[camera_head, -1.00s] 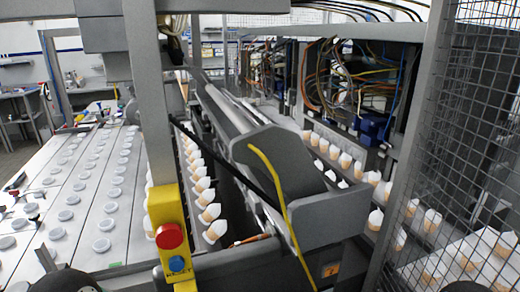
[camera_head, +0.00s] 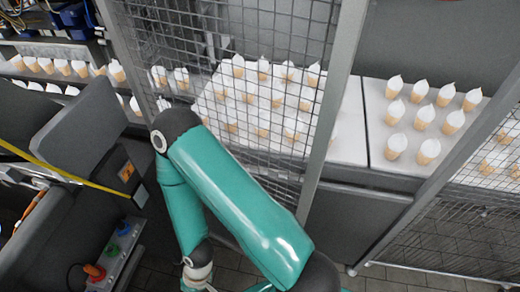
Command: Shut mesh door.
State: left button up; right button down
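A mesh panel (camera_head: 225,22) in a grey frame stands in front of the cone tables, its right post (camera_head: 338,75) slanting down the middle. A second mesh panel (camera_head: 440,240) with a grey edge bar (camera_head: 450,170) is at the right. An open gap lies between the two, with cones in plain view through it. I cannot tell for certain which panel is the door. One of my teal arms crosses in front of the left panel, its elbow over the mesh and its forearm pointing down. No gripper fingers show; the wrist runs off the bottom edge.
White-topped cones stand on tables behind the mesh (camera_head: 262,90) and in the gap (camera_head: 428,115). A grey machine part (camera_head: 75,130) with a yellow cable (camera_head: 60,172) is at left. A button box (camera_head: 115,250) is below it. Tiled floor shows at the bottom.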

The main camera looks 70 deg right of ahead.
aim_at(353, 13)
jog(key=u, duration=0.05)
jog(key=k, duration=1.15)
jog(key=z, duration=0.95)
